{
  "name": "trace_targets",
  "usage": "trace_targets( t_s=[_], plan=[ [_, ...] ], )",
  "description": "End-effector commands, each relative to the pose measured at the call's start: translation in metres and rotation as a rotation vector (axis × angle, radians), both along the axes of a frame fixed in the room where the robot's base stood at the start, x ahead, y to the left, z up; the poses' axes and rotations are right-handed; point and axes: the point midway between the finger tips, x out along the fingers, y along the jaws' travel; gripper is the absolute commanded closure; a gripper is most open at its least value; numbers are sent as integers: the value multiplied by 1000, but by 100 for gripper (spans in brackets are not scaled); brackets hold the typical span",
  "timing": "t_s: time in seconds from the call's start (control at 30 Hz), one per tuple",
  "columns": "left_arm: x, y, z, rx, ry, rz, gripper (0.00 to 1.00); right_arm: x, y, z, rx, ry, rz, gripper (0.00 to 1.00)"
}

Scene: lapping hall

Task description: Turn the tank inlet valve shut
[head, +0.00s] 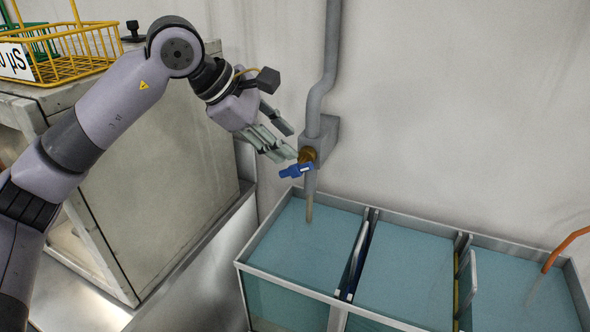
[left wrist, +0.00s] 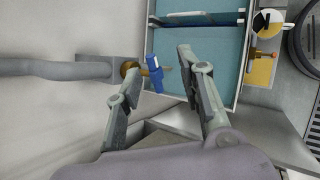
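The inlet valve has a brass body (head: 307,155) and a blue handle (head: 296,171), on a grey pipe above the left tank compartment. In the left wrist view the blue handle (left wrist: 154,74) shows ahead, between the lines of the two fingers, and the brass body (left wrist: 129,70) is beside it. My left gripper (head: 291,143) is open and empty, just up and left of the valve in the head view. Its fingers also show spread apart in the left wrist view (left wrist: 161,64). Whether a finger touches the handle cannot be told. My right gripper is not in view.
The tank (head: 350,296) has three water-filled compartments with metal rims. The grey pipe (head: 330,60) runs down the wall. A cabinet (head: 160,180) with a yellow wire basket (head: 80,58) stands at left. An orange tube (head: 565,245) enters the right compartment.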

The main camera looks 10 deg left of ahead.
Motion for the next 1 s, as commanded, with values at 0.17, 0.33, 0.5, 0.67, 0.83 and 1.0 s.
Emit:
trace_targets(
  t_s=[0.17, 0.33, 0.5, 0.67, 0.83, 1.0],
  plan=[
    [6, 43, 13, 142, -25, 75, 64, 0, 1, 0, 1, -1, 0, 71],
    [11, 46, 7, 164, -23, 86, 64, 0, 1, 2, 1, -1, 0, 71],
    [24, 35, -16, 161, -20, 82, 64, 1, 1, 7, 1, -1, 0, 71],
    [42, 24, -45, 160, -19, 83, 64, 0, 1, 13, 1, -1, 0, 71],
    [60, 11, -75, 159, -20, 81, 64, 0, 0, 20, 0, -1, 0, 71],
    [76, 1, -102, 158, -22, 82, 64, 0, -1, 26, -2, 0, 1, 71]
  ],
)
